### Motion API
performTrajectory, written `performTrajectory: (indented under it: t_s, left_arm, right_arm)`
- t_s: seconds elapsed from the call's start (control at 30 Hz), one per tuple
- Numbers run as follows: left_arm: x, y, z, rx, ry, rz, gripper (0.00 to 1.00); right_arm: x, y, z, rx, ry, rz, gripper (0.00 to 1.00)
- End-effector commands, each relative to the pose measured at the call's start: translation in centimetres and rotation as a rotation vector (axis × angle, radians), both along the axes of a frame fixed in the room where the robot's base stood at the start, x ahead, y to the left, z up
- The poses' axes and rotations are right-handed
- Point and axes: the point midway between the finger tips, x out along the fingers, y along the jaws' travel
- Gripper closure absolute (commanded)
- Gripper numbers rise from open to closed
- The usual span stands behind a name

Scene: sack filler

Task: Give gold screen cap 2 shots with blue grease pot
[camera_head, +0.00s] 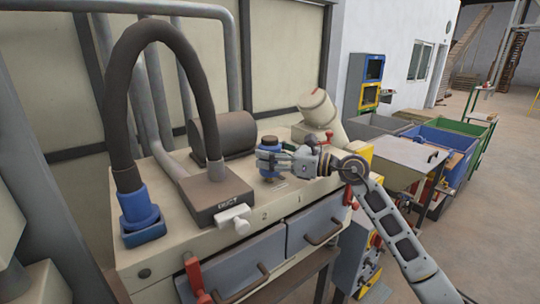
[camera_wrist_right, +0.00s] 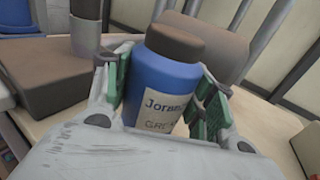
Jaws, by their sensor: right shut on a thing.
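The blue grease pot (camera_head: 270,174) is upright over the pale machine top, with a dark brown lid. In the right wrist view the pot (camera_wrist_right: 160,85) stands between the fingers, its white printed label facing the wrist. My right gripper (camera_head: 270,158) comes in from the right and is shut on the pot, with green finger pads at both its sides. I cannot tell whether the pot's base touches the machine top. I cannot make out a gold screen cap in either view. My left gripper is not in view.
A brown box (camera_head: 212,200) with a thick dark hose (camera_head: 110,90) stands left of the pot. A dark drum (camera_head: 228,133) lies behind it. A cream cylinder (camera_head: 319,108) leans at the back right. Grey drawers (camera_head: 320,222) are in front; the top before the pot looks clear.

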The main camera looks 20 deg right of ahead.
Motion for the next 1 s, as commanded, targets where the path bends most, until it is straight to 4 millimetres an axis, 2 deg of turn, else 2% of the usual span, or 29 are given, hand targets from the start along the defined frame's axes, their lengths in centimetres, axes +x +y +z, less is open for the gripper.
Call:
performTrajectory:
  t_s: [1.0]
  left_arm:
    - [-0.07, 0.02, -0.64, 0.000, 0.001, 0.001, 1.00]
  right_arm:
    - [-0.01, 0.02, -0.74, -0.001, 0.001, 0.001, 0.78]
